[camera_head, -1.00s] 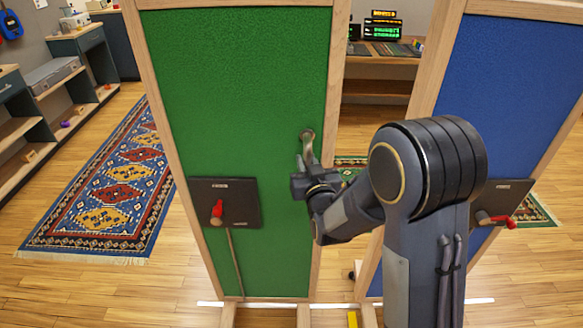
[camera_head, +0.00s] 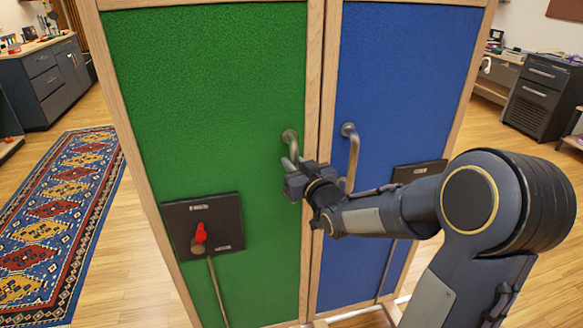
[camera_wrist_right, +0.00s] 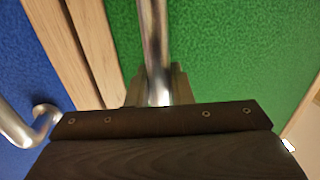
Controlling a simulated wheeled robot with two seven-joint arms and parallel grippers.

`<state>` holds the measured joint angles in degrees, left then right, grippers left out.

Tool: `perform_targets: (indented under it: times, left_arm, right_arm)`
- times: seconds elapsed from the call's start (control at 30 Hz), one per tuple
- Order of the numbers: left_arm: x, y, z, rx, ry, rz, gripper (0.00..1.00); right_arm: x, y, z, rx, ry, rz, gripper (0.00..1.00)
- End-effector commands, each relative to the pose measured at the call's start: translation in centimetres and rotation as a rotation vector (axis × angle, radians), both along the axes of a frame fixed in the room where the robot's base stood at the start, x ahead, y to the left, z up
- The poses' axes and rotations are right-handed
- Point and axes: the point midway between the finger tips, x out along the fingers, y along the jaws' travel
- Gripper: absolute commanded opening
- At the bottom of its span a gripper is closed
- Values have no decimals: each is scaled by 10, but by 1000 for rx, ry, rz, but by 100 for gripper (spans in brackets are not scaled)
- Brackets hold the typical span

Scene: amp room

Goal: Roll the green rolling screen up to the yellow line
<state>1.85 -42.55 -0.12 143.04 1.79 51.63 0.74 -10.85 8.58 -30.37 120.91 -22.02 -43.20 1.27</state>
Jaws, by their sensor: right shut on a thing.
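The green rolling screen (camera_head: 200,110) stands upright in a wooden frame, left of centre in the head view. Its metal handle (camera_head: 290,142) is at its right side, and a black plate with a red lever (camera_head: 201,233) is lower left. My right gripper (camera_head: 293,172) is shut on this handle; in the right wrist view the metal bar (camera_wrist_right: 155,55) runs into the jaws. The blue screen (camera_head: 400,90) stands right beside the green one, their frames side by side. I see no yellow line now. My left gripper is not in view.
The blue screen has its own handle (camera_head: 352,155), close to my right gripper. A patterned rug (camera_head: 50,210) lies on the wooden floor at left. Dark cabinets stand at far left (camera_head: 50,82) and far right (camera_head: 543,95).

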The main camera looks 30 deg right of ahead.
Motion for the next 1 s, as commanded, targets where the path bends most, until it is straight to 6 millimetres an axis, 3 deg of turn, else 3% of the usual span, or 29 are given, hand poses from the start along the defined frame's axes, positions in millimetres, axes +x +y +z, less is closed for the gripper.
perform_targets:
  times: [0.23, 0.27, 0.4, 0.73, 1.0]
  left_arm:
    - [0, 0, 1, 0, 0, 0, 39]
    - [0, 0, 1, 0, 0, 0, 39]
    - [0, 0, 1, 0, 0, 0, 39]
    - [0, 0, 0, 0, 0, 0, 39]
    - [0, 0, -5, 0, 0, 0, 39]
  right_arm:
    - [-1, -6, 0, 1, 1, -14, 0]
    - [-1, -6, 0, 0, 1, -14, 24]
    - [-1, -5, 1, 0, 0, -12, 39]
    - [-6, -3, 1, 2, -1, -8, 39]
    - [-49, 0, 1, 4, -3, -11, 39]
